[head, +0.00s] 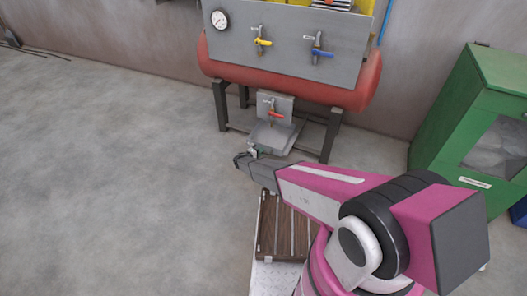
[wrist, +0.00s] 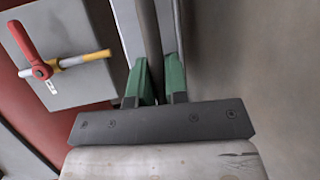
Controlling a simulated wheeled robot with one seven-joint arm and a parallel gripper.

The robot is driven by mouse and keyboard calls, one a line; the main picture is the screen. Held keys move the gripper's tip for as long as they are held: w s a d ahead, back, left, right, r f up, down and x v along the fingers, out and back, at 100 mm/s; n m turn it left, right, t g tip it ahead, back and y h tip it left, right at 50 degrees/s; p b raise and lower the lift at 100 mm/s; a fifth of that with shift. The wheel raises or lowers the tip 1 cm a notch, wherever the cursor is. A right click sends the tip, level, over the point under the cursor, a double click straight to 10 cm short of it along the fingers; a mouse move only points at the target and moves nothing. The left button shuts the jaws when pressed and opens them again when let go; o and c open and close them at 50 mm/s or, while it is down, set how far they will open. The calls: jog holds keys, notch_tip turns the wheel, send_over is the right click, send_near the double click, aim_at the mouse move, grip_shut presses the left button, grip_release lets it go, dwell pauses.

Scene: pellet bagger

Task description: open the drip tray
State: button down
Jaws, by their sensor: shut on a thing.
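The drip tray (head: 272,136) is a grey metal tray below the red-handled valve, low on the front of the tank stand. My gripper (head: 252,153) is at its near side. In the wrist view, the green fingers of my gripper (wrist: 161,78) are shut on a dark grey bar of the drip tray (wrist: 149,35), which runs up between them. Whether this bar is a handle or the rim is not clear. My gripper hides part of the tray's near edge in the head view.
The red valve handle (wrist: 33,50) on its grey plate is close left of my gripper. Above is the red tank (head: 290,88) with its grey panel (head: 288,40), gauge and yellow and blue valves. A green cabinet (head: 470,110) stands right. The floor to the left is clear.

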jog(key=shift+s+a, duration=0.2)
jog(key=shift+s, duration=0.05)
jog(key=c, duration=1.1)
grip_release()
jog(key=shift+c, duration=0.2)
jog(key=v, duration=1.1)
jog(key=shift+d, duration=0.1)
